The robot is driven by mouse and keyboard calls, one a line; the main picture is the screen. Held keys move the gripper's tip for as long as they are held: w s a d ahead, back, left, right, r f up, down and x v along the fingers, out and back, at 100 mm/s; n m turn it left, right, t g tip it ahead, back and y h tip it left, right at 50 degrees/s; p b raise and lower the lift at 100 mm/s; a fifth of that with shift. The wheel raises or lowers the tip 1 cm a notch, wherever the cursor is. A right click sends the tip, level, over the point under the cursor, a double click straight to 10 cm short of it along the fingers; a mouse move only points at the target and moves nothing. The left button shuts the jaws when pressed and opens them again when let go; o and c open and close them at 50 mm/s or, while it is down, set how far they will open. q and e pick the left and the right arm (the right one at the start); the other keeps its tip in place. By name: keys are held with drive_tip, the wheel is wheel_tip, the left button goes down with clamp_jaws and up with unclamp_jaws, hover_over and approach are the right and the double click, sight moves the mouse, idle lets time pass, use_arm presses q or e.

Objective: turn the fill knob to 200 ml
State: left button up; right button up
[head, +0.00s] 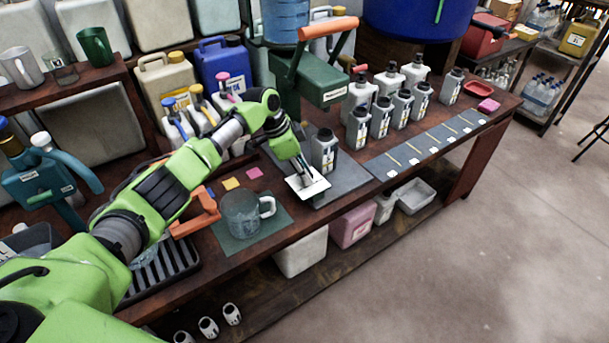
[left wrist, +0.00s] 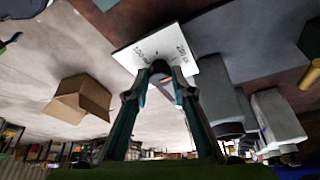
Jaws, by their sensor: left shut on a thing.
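The fill knob's white dial plate (head: 297,190) is at the front of a dark grey base on the bench. The plate also shows in the left wrist view (left wrist: 137,58), with a printed mark on its left part and another on its right part. The right mark seems to read 200 ml; the left one is hard to read. My left gripper (head: 304,176) reaches down onto the plate and is shut on the knob. In the left wrist view its fingertips (left wrist: 160,72) meet at the plate's middle and hide most of the knob, so its pointing direction cannot be told.
A grey bottle (head: 324,152) stands close behind the plate, under the green dispenser (head: 318,84) with its orange handle. A glass mug (head: 240,214) stands on a green mat to the left. Several grey bottles stand to the right, behind a labelled grey strip (head: 424,150).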

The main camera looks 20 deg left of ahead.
idle(0.4)
use_arm(q)
drive_tip(key=o, duration=1.1)
drive_tip(key=shift+o, duration=0.2)
drive_tip(key=v, duration=1.2)
drive_tip(key=shift+s+f, duration=0.1)
